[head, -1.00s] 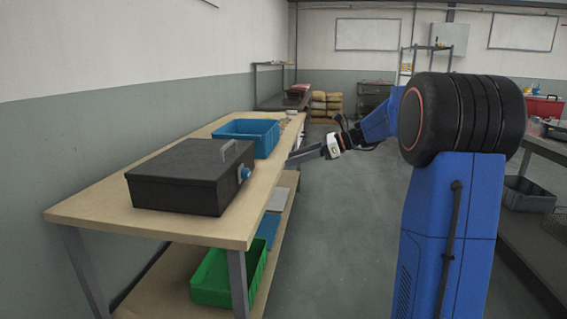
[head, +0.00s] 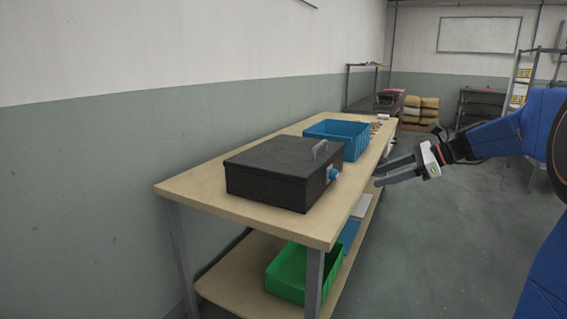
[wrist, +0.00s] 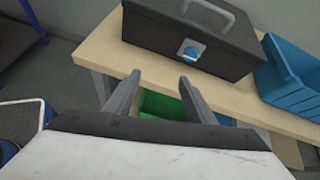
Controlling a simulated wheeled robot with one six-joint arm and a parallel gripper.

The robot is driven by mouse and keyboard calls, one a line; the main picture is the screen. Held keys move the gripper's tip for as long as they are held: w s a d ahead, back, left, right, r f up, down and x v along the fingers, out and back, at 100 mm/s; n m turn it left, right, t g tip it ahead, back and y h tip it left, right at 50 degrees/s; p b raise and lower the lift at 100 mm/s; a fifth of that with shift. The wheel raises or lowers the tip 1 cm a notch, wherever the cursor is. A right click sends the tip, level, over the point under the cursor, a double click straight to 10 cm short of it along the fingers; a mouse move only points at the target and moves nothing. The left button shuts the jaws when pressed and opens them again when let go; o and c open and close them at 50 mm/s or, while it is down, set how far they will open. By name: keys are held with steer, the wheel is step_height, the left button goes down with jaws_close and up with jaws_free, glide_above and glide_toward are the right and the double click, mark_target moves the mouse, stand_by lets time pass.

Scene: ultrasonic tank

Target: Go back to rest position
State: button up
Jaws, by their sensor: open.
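My gripper (head: 381,173) is open, with nothing between its fingers. In the head view it is off the right side of the table, apart from the black tank (head: 275,174). In the wrist view its two fingers (wrist: 158,98) point toward the table edge. The tank is a closed dark box with a grey handle on its lid and a blue knob (head: 333,174) on its front. The knob also shows in the wrist view (wrist: 191,51).
The wooden table (head: 205,186) also holds a blue crate (head: 352,139) behind the tank, with small items beyond. A green bin (head: 287,274) is on the lower shelf. Open floor (head: 440,230) lies right of the table. A rack (head: 522,85) stands farther back.

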steer(key=s+a+f+n+g+h, duration=0.1)
steer(key=s+a+f+n+h, duration=0.3)
steer(key=s, duration=0.6)
steer(key=s+a+f+n+g+h, duration=0.1)
steer(key=s+a+f+n, duration=0.4)
steer(key=s, duration=0.6)
steer(key=s+d+f+n+h, duration=0.2)
steer(key=s+f+n, duration=0.1)
steer(key=s+n, duration=0.3)
steer(key=s+d+f+n+t+h, duration=0.1)
steer(key=s+d+f+n+h, duration=0.2)
steer(key=s+n, duration=0.3)
steer(key=shift+s+f+h, duration=0.3)
steer(key=shift+s+f, duration=0.25)
steer(key=shift+s, duration=1.45)
